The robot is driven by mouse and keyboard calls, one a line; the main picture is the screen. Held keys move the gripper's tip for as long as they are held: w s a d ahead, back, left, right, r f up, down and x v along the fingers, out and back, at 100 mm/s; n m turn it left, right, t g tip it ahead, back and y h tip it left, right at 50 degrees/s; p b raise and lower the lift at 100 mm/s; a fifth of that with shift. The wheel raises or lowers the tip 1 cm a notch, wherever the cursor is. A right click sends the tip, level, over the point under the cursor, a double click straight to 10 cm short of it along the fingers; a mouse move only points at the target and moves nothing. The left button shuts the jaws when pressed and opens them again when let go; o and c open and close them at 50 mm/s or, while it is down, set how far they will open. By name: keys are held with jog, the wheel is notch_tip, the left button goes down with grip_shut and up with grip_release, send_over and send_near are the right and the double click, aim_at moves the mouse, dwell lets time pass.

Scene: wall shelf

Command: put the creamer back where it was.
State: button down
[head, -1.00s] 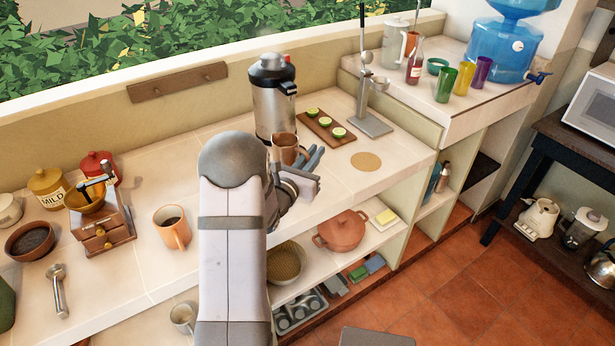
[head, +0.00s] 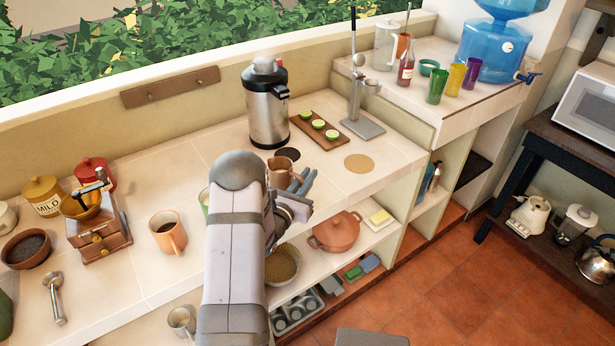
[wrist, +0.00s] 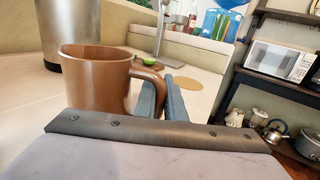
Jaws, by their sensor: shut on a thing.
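The creamer, a copper-brown pitcher (head: 279,171), is upright in my gripper (head: 302,186), near the counter's front part. The wrist view shows the creamer (wrist: 95,82) large, with its handle between the blue-grey fingers (wrist: 160,98). My gripper is shut on that handle. The creamer's base is hidden in the wrist view, so I cannot tell whether it touches the counter. A tan round disc (head: 363,163) lies bare to the right.
A steel airpot (head: 266,112) stands behind the creamer. A board with cut limes (head: 319,130) and a lever press (head: 362,127) stand at the back right. An orange mug (head: 168,233) is left of my arm. Counter around the tan disc is clear.

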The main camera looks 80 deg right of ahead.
jog(key=shift+f, duration=0.15)
jog(key=shift+f, duration=0.1)
jog(key=c, duration=1.8)
grip_release()
jog(key=shift+c, duration=0.2)
